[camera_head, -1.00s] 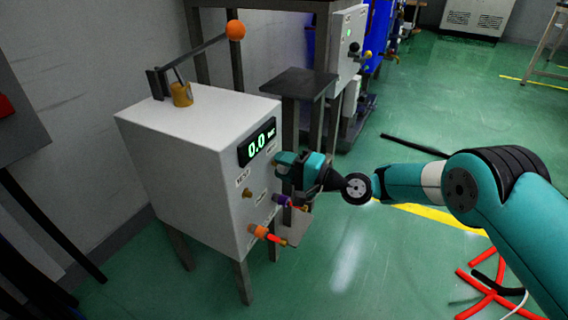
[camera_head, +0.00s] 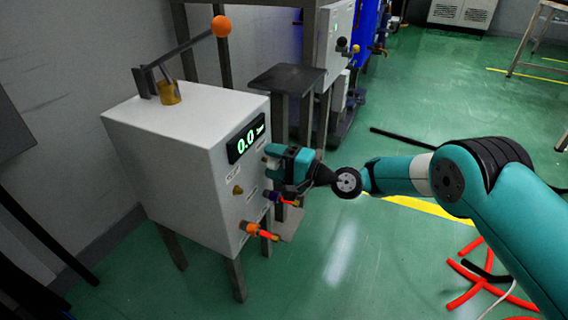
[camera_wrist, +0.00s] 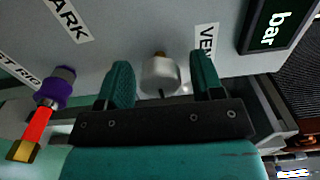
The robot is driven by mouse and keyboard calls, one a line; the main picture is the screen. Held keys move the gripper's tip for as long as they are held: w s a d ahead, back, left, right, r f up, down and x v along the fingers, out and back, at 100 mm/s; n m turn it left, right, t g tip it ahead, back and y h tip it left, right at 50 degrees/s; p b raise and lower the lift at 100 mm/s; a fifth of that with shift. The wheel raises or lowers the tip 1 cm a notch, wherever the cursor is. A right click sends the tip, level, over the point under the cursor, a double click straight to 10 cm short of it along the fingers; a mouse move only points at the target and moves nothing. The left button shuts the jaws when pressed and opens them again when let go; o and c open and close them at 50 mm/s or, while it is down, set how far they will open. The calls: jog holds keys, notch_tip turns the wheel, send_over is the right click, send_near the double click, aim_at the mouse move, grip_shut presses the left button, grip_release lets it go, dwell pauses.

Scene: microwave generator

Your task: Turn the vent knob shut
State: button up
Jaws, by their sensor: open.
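The vent knob (camera_wrist: 159,75) is a round silver knob on the white cabinet's front, beside a label that begins "VEN", in the wrist view. My gripper (camera_wrist: 165,85) is open, with one teal finger on each side of the knob and a visible space between each finger and it. In the head view my gripper (camera_head: 275,157) is at the cabinet's front face, just below the lit display (camera_head: 247,139) reading 0.0 bar. The knob is mostly hidden behind my gripper there.
Below my gripper, a purple fitting (camera_head: 273,196) and an orange fitting (camera_head: 252,229) stick out of the cabinet (camera_head: 165,140). A lever with an orange ball (camera_head: 221,26) is on top. A dark stand (camera_head: 287,79) is close behind. Red hoses (camera_head: 470,290) lie on the floor.

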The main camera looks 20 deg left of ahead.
jog(key=s+d+b, duration=0.1)
jog(key=d+b, duration=0.7)
jog(key=d, duration=0.9)
jog(key=shift+s+d, duration=0.15)
